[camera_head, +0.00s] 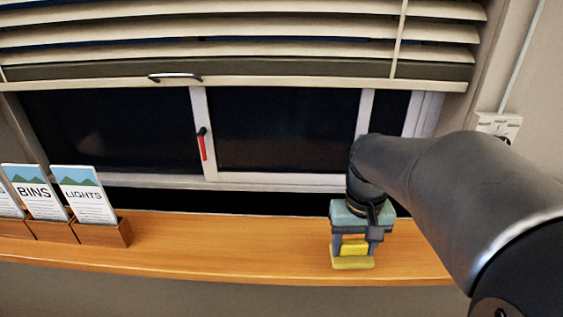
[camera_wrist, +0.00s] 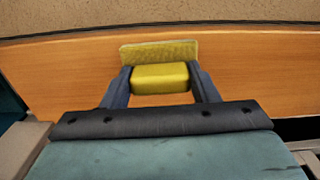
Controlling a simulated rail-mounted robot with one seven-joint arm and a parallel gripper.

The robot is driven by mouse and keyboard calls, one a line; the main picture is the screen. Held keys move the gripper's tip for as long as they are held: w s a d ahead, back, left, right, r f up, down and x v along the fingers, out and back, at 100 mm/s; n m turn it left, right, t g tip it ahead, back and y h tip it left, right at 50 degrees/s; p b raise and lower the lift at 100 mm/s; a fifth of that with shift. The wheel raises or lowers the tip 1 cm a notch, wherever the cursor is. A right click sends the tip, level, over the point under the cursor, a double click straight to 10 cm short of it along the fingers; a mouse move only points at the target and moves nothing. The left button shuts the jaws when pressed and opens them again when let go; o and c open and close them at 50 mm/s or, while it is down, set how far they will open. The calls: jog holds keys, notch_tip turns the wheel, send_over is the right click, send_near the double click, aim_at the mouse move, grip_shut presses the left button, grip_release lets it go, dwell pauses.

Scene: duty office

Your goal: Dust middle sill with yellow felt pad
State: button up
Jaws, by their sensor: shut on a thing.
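The yellow felt pad (camera_head: 352,263) has a yellow block-shaped grip on top and a flat felt base. My gripper (camera_head: 354,248) is shut on the block, one finger on each side. The pad is at the right part of the wooden sill (camera_head: 230,245), near its front edge, with its base at or just above the wood; I cannot tell if it touches. In the wrist view the pad (camera_wrist: 160,52) shows past the fingers, with the block (camera_wrist: 160,78) between the fingertips. The part of the sill behind my gripper is hidden.
Card holders with a BINS card (camera_head: 38,192) and a LIGHTS card (camera_head: 84,195) stand on the sill at left. The sill between them and my gripper is clear. A window with a red-handled latch (camera_head: 203,146) is behind, under a blind (camera_head: 240,45). A white wall fitting (camera_head: 498,126) is at right.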

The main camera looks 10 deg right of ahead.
jog(key=shift+r+p, duration=1.6)
jog(key=shift+r, duration=0.75)
